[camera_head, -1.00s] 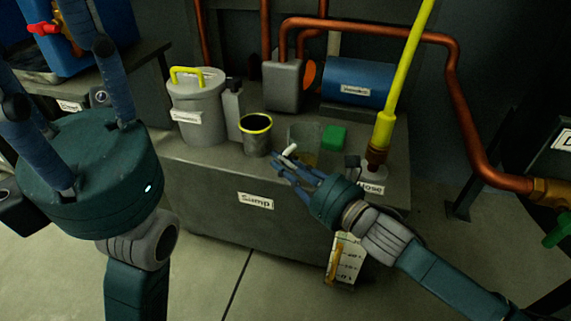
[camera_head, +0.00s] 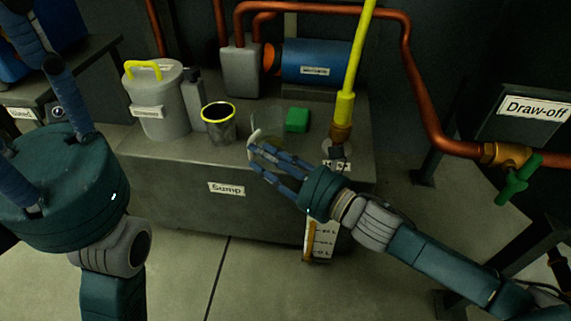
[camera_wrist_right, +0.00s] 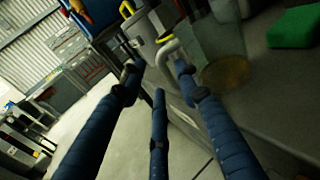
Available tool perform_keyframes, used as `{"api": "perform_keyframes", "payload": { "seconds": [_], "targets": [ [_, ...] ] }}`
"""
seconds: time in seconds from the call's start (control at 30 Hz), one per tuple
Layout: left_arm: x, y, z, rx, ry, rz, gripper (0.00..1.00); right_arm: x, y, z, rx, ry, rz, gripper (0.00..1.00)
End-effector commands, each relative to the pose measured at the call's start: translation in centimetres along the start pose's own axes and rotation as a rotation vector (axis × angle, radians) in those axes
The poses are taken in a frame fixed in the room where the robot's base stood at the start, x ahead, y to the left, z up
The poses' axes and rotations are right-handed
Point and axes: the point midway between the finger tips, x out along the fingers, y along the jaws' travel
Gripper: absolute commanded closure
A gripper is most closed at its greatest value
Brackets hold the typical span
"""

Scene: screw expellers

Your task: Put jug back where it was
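The clear jug (camera_head: 270,128) stands on the grey sump top (camera_head: 185,160), faint against it. In the right wrist view the jug (camera_wrist_right: 212,45) shows yellowish liquid low inside, and its pale curved handle (camera_wrist_right: 168,48) faces my gripper. My right gripper (camera_head: 252,158) is at the jug's near left side. In the wrist view its fingers (camera_wrist_right: 156,72) are spread, with the handle just beyond and between the tips; I see no firm grip. My left gripper (camera_head: 30,120) is large at the left, fingers pointing up and apart, empty, partly cut off.
A yellow-rimmed cup (camera_head: 219,124) and a lidded grey can (camera_head: 157,105) stand left of the jug. A green block (camera_head: 297,120) lies behind right. A yellow hose (camera_head: 351,80) rises at the right. Copper pipes (camera_head: 410,90) and a green valve handle (camera_head: 517,180) are further right.

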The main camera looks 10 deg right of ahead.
Motion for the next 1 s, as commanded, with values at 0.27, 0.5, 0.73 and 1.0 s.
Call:
{"api": "perform_keyframes", "payload": {
  "seconds": [0.27,0.5,0.73,1.0],
  "targets": [
    [-0.4,-0.2,0.5,-0.005,-0.037,-0.014,0.61,-5.3,0.1,0.0,0.001,0.004,0.0,0.67],
    [-0.7,-0.3,0.6,-0.007,-0.047,-0.018,0.61,-7.2,0.1,0.0,0.001,0.0,0.001,0.67],
    [-0.8,-0.3,0.6,-0.007,-0.047,-0.019,0.61,-7.4,0.2,0.3,0.012,-0.008,0.004,0.67],
    [-0.8,-0.3,0.6,-0.008,-0.047,-0.019,0.61,-6.2,5.8,11.6,0.636,-0.295,0.224,0.67]
  ]
}}
